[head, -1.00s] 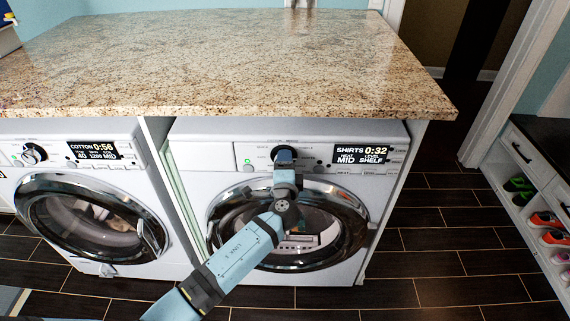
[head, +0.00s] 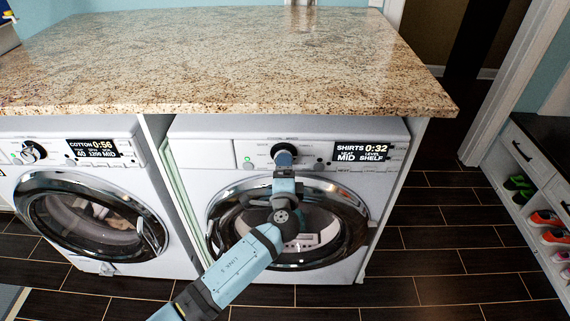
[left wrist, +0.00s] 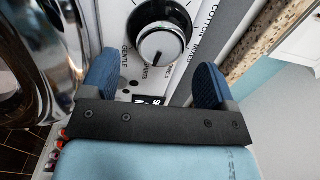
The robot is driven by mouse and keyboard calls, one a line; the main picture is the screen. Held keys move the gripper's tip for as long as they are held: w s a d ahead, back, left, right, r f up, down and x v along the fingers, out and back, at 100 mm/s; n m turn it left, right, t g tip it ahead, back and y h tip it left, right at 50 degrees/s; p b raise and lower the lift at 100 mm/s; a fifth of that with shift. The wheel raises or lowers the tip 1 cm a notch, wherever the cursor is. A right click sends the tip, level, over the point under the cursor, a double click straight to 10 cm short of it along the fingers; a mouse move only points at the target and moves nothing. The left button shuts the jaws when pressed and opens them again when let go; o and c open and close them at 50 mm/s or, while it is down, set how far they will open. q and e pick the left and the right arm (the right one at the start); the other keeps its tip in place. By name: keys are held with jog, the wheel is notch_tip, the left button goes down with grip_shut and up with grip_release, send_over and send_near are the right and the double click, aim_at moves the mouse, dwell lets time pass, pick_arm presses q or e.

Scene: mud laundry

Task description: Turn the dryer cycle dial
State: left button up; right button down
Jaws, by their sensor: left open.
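The dryer (head: 190,170) is the right machine, and its display reads SHIRTS 0:32. Its cycle dial (head: 294,149) is partly covered by my left gripper (head: 284,157) in the head view. In the left wrist view the dial (left wrist: 160,38) is a round black knob with a silver face, and its pointer mark is near the SHIRTS label. My left gripper (left wrist: 155,75) is open, with one blue finger either side of the dial's line and the dial just beyond the fingertips. I see a gap between fingers and knob. My right gripper is not in view.
A granite countertop (head: 230,60) overhangs just above the control panel. The dryer's round chrome door (head: 358,215) is below the dial. A washer (head: 85,185) stands to the left. A shoe shelf (head: 520,165) is at the right, with open tiled floor between.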

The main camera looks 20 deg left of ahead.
pick_arm(q)
jog(key=b+v, duration=0.1)
jog(key=v, duration=0.9)
jog(key=shift+s+d, duration=0.1)
jog(key=s+a+f+n+g+h, duration=0.2)
jog(key=s+f+n+g+h, duration=0.2)
jog(key=s+f+n, duration=0.5)
jog(key=s+a+f+n+g+h, duration=0.2)
jog(key=s+f+n+g+h, duration=0.15)
jog(key=s+f, duration=0.65)
notch_tip(320, 180, up, 14)
jog(key=s+m+p, duration=0.1)
jog(key=s+p, duration=0.1)
jog(key=p, duration=1)
jog(key=shift+s+a+t+h+p, duration=0.25)
jog(key=shift+s+t+h+p, duration=0.1)
jog(key=shift+s+t, duration=0.1)
jog(key=shift+w, duration=0.1)
